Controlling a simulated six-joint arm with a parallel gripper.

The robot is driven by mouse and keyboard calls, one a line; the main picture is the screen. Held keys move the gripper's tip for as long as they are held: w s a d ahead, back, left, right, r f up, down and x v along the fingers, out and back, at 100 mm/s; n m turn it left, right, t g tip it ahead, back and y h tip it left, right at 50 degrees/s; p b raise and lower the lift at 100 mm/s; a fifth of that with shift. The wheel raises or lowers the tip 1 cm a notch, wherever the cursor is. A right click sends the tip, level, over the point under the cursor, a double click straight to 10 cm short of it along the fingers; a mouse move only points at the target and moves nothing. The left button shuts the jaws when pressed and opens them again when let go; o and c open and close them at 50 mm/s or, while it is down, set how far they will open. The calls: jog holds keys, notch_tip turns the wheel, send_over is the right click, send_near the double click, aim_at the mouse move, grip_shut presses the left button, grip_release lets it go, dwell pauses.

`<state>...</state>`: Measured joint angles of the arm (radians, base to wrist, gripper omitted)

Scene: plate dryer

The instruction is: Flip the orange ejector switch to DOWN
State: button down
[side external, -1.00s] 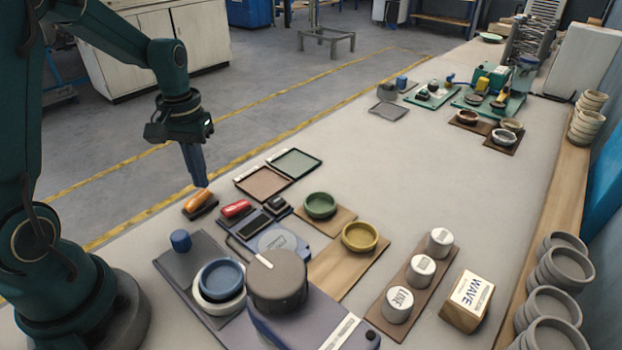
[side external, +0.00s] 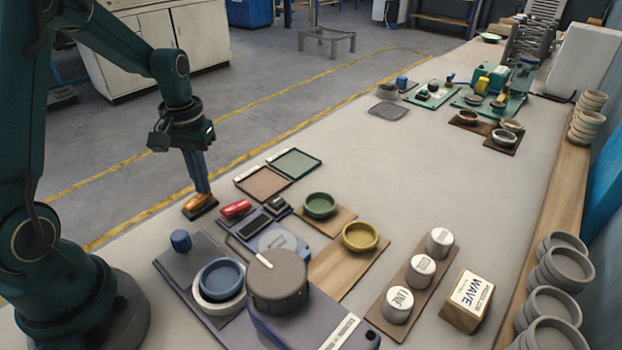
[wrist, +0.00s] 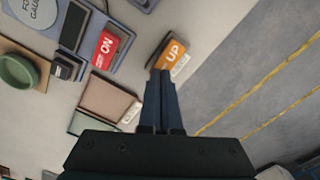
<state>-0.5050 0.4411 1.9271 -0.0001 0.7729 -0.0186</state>
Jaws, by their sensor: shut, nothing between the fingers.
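The orange ejector switch (side external: 197,202) sits on a dark base near the left edge of the table in the side view. In the wrist view its orange face (wrist: 173,54) reads "UP". My gripper (side external: 203,189) is shut and empty, pointing down with its fingertips at the switch's far end. In the wrist view the closed fingertips (wrist: 161,73) are right beside the switch's lower edge. I cannot tell whether they touch it.
A red switch (side external: 236,208) marked "ON" stands close by, next to a dark panel. Two flat trays, one brown (side external: 263,181) and one green (side external: 294,163), lie behind. A green bowl (side external: 320,205) is to the right.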

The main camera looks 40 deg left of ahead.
jog(key=shift+f, duration=0.3)
jog(key=shift+r, duration=3.55)
jog(key=s+d+r+m+t, duration=0.3)
jog(key=d+r+t, duration=0.1)
jog(key=d+r, duration=0.4)
jog(key=s+d+f+m+t, duration=0.1)
jog(key=s+d+f+m, duration=0.1)
jog(key=s+d, duration=0.3)
jog(key=shift+s+d+m+t, duration=0.3)
jog(key=shift+s+m, duration=0.2)
jog(key=shift+s, duration=0.4)
